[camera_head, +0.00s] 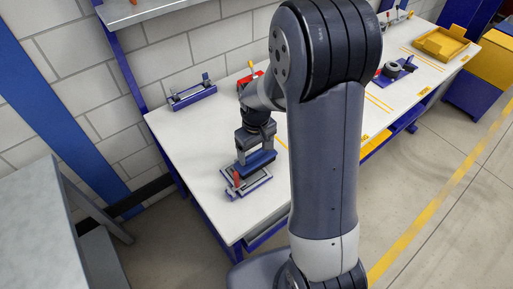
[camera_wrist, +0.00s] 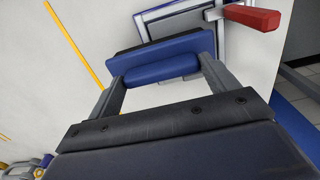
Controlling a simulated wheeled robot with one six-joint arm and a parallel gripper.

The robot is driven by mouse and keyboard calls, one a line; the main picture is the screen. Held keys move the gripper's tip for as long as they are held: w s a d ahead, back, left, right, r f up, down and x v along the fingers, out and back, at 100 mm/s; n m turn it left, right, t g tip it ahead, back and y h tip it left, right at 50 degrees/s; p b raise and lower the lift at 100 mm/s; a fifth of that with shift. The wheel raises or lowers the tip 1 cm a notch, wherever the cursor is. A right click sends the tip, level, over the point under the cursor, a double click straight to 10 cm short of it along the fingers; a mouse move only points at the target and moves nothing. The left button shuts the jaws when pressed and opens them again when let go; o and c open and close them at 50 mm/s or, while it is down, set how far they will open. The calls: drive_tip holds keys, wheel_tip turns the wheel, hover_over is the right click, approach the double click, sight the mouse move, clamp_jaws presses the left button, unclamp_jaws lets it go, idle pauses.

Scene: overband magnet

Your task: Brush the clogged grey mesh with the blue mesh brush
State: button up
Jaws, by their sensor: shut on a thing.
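My gripper (camera_head: 256,158) is low over the white bench and shut on the blue mesh brush (camera_head: 261,162). In the wrist view the brush (camera_wrist: 162,62) sits crosswise between my two fingers (camera_wrist: 162,76), its dark edge on the far side. The brush is above or against a framed plate (camera_head: 253,186) with a blue base and a red handle (camera_head: 237,179). The frame also shows in the wrist view (camera_wrist: 190,16), with its red handle (camera_wrist: 251,17). The grey mesh inside it is mostly hidden by the brush, and I cannot tell whether they touch.
A blue fixture (camera_head: 193,96) stands at the back left of the bench (camera_head: 190,140). A red item (camera_head: 250,79) with a yellow top is behind my arm. A yellow tray (camera_head: 440,43) lies at the far right. The bench left of the frame is clear.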

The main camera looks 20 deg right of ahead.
drive_tip(key=shift+r+p, duration=1.95)
drive_tip(key=shift+r, duration=0.95)
wheel_tip(320, 180, up, 3)
drive_tip(key=shift+p, duration=1.15)
drive_tip(key=shift+w, duration=0.15)
